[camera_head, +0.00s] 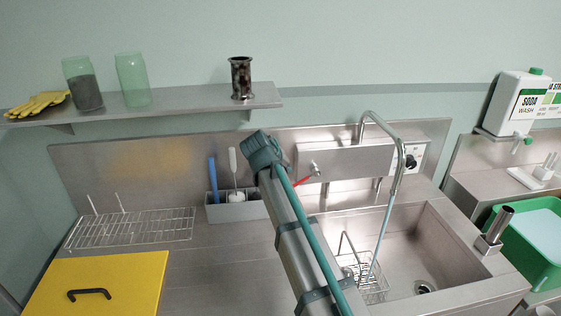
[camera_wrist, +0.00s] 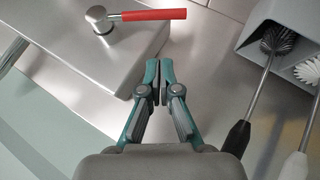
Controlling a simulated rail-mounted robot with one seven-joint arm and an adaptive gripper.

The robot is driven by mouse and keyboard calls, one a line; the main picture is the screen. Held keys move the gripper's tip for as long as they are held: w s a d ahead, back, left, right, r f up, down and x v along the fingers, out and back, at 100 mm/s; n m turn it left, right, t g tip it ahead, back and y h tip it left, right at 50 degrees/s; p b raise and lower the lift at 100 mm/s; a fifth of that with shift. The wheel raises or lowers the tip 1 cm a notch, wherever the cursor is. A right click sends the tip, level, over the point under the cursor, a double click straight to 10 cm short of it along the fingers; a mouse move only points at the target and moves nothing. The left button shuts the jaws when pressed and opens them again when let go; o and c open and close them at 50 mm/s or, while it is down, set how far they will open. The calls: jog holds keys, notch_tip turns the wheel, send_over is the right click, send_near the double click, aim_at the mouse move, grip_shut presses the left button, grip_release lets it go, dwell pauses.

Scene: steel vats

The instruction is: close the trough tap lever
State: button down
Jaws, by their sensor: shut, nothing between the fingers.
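The red tap lever (camera_head: 304,181) sticks out at the left end of the steel housing (camera_head: 345,161) above the trough (camera_head: 438,240). In the wrist view the red lever (camera_wrist: 152,15) lies sideways from its round steel pivot (camera_wrist: 100,18), near the top edge. My gripper (camera_wrist: 159,72) is shut and empty, with its fingertips apart from the lever and below it in that picture. In the head view my arm hides most of the gripper. A curved spout (camera_head: 399,160) hangs over the trough, and a thin pale-blue stream runs from it towards a wire basket (camera_head: 372,290).
A grey holder (camera_head: 238,213) with brushes stands left of the lever; its brushes (camera_wrist: 278,40) show at right in the wrist view. A wire rack (camera_head: 130,230) and yellow board (camera_head: 95,288) lie on the left counter. A shelf (camera_head: 190,99) hangs above.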

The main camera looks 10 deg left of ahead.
aim_at(304, 179)
jog(key=f, duration=0.1)
jog(key=d+f+p, duration=0.1)
jog(key=f, duration=0.1)
jog(key=d+f, duration=0.1)
jog(key=shift+w+d+f, duration=0.15)
jog(key=shift+w+d, duration=0.1)
jog(key=shift+w, duration=0.1)
